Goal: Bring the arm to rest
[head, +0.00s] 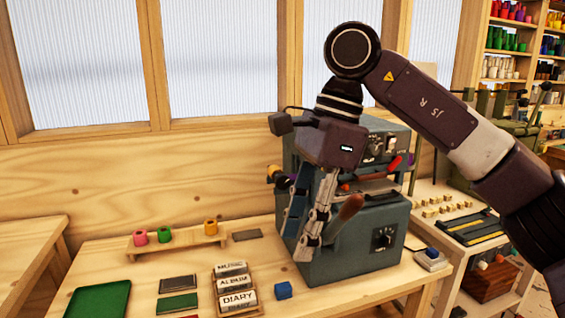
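My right arm (430,105) comes in from the right, and its gripper (297,245) hangs down in front of the grey-green machine (350,250). The two fingers point downward and look apart, with nothing seen between them. I cannot tell whether they touch the machine; they hide part of its left front. A red-brown handle (345,215) shows just right of the fingers. A pink roll (140,237), a green roll (164,234) and an orange roll (211,227) stand on a wooden rack (185,246) to the left. My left gripper is not in view.
The wooden table (130,275) holds a green tray (98,300), dark plates (177,302), lettered blocks (237,297) and a blue cube (284,290). A side bench (440,190) with small brass pieces stands right. Windows and wall are behind. Bare tabletop lies around the rack.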

